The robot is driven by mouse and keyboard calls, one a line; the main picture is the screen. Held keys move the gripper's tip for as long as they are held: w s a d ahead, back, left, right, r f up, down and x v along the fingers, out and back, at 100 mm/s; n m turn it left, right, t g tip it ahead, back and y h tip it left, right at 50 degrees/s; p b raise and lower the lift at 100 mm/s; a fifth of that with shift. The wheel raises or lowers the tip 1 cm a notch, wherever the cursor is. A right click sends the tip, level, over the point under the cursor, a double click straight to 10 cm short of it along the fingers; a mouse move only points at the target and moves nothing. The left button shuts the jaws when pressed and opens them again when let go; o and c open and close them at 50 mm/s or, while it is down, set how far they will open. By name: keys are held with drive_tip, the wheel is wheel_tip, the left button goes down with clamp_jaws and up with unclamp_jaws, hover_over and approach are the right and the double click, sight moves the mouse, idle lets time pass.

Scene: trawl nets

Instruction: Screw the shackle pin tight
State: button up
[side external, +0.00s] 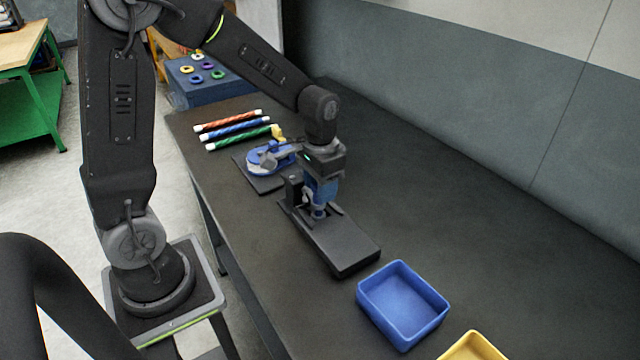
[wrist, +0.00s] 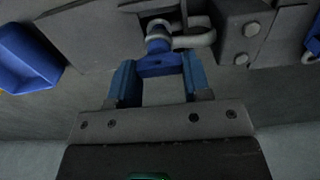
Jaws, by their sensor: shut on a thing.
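The shackle is a grey metal bow (wrist: 200,36) at the top middle of the wrist view, held at a dark grey fixture (side external: 350,258). The shackle pin (wrist: 159,66) has a blue head and a blue collar by the shackle's eye. My gripper (side external: 319,205) points down over the fixture in the side view. In the wrist view its two blue fingers (wrist: 160,72) are shut on the pin's blue head, one on each side. The pin's thread is hidden, so I cannot tell how deep it sits.
A blue tray (side external: 439,315) and a yellow tray (side external: 463,354) stand at the front right. A blue round device (side external: 262,160) on a dark plate sits behind the fixture. Red, blue and green rods (side external: 238,130) lie farther back. The right side of the dark table is clear.

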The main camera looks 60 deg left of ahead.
drive_tip(key=o, duration=0.9)
wheel_tip(320, 180, up, 14)
drive_tip(key=shift+f, duration=0.1)
drive_tip(key=s+d+t, duration=0.1)
drive_tip(key=s+t, duration=0.1)
drive_tip(key=s, duration=0.2)
drive_tip(key=s+d+t, duration=0.1)
drive_tip(key=s+d, duration=0.1)
drive_tip(key=s, duration=0.3)
drive_tip(key=s+d+t, duration=0.2)
drive_tip(key=s, duration=0.3)
drive_tip(key=shift+d+t, duration=0.2)
drive_tip(key=shift+t, duration=0.1)
